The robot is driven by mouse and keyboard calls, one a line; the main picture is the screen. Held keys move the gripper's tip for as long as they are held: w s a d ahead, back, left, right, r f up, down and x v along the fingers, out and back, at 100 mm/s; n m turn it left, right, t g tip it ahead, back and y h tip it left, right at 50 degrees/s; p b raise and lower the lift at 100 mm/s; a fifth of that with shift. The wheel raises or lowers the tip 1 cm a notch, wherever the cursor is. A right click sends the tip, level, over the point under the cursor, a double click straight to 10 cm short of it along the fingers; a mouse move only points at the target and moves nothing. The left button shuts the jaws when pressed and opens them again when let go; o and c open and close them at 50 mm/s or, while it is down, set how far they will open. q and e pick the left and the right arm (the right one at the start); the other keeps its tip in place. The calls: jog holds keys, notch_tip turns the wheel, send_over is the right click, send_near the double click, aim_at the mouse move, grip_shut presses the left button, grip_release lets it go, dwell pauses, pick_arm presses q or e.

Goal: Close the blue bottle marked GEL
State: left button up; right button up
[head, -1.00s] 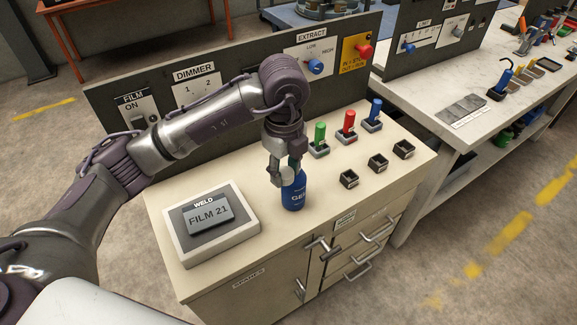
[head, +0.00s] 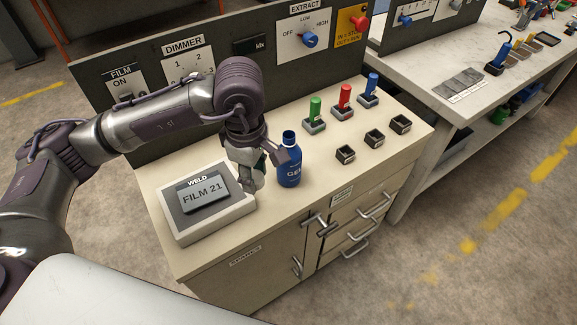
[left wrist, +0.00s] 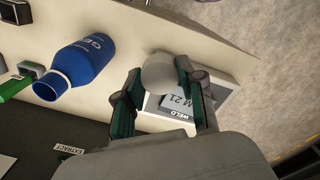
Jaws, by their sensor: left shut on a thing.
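The blue bottle marked GEL (head: 290,169) stands upright on the cream bench top. It shows at upper left in the left wrist view (left wrist: 88,61), with its mouth open and bare. My left gripper (head: 254,178) is just left of the bottle, between it and the WELD box, and apart from the mouth. In the left wrist view my left gripper (left wrist: 155,92) is shut on a round pale grey cap (left wrist: 159,71). The cap is mostly hidden by the fingers in the head view. My right gripper is not in view.
The WELD box (head: 188,229) with a FILM 21 plate is close left of my gripper. Green (head: 315,112), red (head: 345,101) and blue (head: 369,88) handles stand behind the bottle. Small black open holders (head: 374,139) are to its right. The bench front between is clear.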

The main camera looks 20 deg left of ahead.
pick_arm(q)
jog(key=m, duration=0.2)
jog(key=s+m, duration=0.1)
jog(key=m, duration=0.2)
jog(key=shift+s+a+f+m, duration=0.25)
jog(key=shift+a+f+m, duration=0.05)
jog(key=s+m, duration=0.1)
jog(key=m, duration=0.2)
jog(key=s+m, duration=0.1)
jog(key=m, duration=0.3)
jog(key=s+a+f+m, duration=0.1)
jog(key=m, duration=0.3)
jog(key=shift+b, duration=0.4)
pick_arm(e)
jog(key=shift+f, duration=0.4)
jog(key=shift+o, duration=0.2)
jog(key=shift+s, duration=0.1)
